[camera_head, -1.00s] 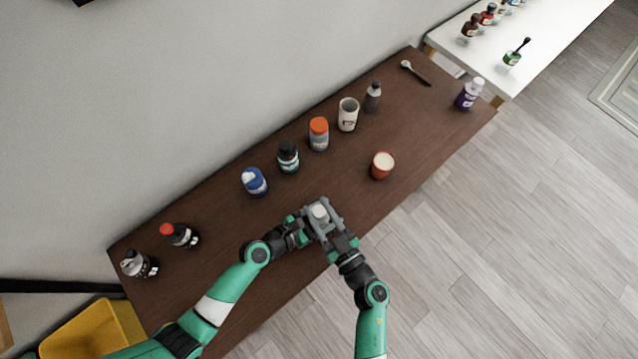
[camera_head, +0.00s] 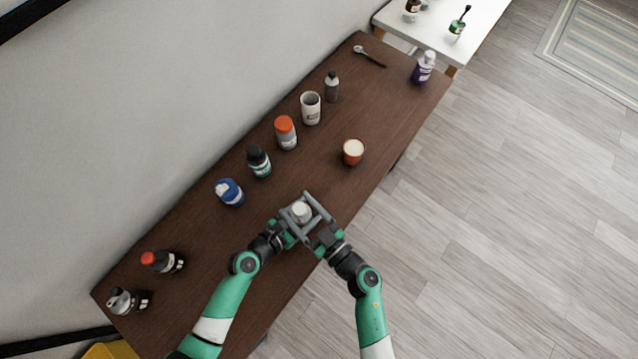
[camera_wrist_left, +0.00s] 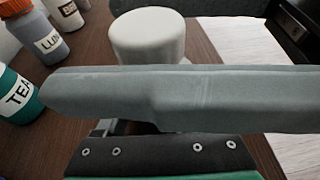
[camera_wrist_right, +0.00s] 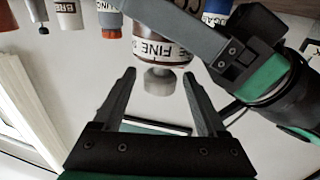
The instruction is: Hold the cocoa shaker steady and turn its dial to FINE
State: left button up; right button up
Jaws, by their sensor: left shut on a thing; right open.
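The cocoa shaker (camera_head: 301,210) stands between my grippers near the table's front edge, mostly hidden in the head view except its pale top. The right wrist view, which looks upside down, shows its brown body and a white band reading FINE (camera_wrist_right: 152,48), with a pale grey knob (camera_wrist_right: 158,81) at its end. The knob also shows in the left wrist view (camera_wrist_left: 148,38). My left gripper (camera_head: 290,222) is shut on the shaker body; one finger crosses the right wrist view (camera_wrist_right: 185,30). My right gripper (camera_head: 296,203) is open, its fingertips (camera_wrist_right: 159,74) on either side of the knob, apart from it.
A purple bottle (camera_head: 423,68) is far off.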

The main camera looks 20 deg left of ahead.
jog(key=v, duration=1.2)
pick_arm(q)
jog(key=o, duration=1.5)
jog(key=shift+c, duration=0.2)
